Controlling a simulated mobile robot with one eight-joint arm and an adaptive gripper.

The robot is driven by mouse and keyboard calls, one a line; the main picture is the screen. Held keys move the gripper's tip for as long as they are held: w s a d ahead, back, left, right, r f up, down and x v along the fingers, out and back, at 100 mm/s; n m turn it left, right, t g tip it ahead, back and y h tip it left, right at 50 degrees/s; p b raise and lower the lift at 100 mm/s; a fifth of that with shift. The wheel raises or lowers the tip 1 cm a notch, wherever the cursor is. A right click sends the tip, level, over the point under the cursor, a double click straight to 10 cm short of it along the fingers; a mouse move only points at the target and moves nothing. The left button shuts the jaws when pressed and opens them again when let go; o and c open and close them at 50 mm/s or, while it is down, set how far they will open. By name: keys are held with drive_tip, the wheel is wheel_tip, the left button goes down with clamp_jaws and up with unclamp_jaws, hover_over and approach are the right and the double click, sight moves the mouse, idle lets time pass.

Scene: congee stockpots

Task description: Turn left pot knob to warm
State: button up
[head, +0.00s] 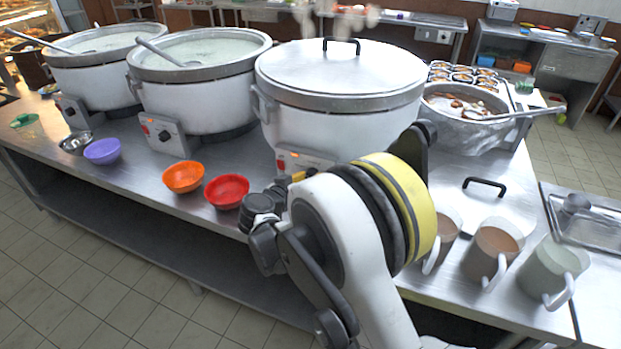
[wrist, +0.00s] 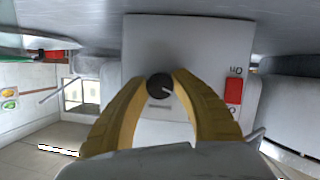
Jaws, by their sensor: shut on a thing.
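Three big white stockpots stand in a row: the left pot (head: 95,75), the middle pot (head: 195,88) and the lidded right pot (head: 335,115). The left pot's control box (head: 73,112) and the middle pot's control box (head: 163,134) are clear of my arm. My gripper (wrist: 160,79) is at the right pot's control box (head: 303,161), largely hidden by my arm in the head view. In the wrist view its yellow fingers are shut on a round black knob (wrist: 159,87) with a pale pointer mark. A red switch (wrist: 234,91) sits to the right.
An orange bowl (head: 183,177), a red bowl (head: 227,191) and a purple bowl (head: 102,151) stand along the counter's front edge. Mugs (head: 492,250) stand right of my arm. A smaller pot (head: 462,115) with a ladle is behind them.

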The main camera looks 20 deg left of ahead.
drive_tip(key=o, duration=1.2)
drive_tip(key=v, duration=1.2)
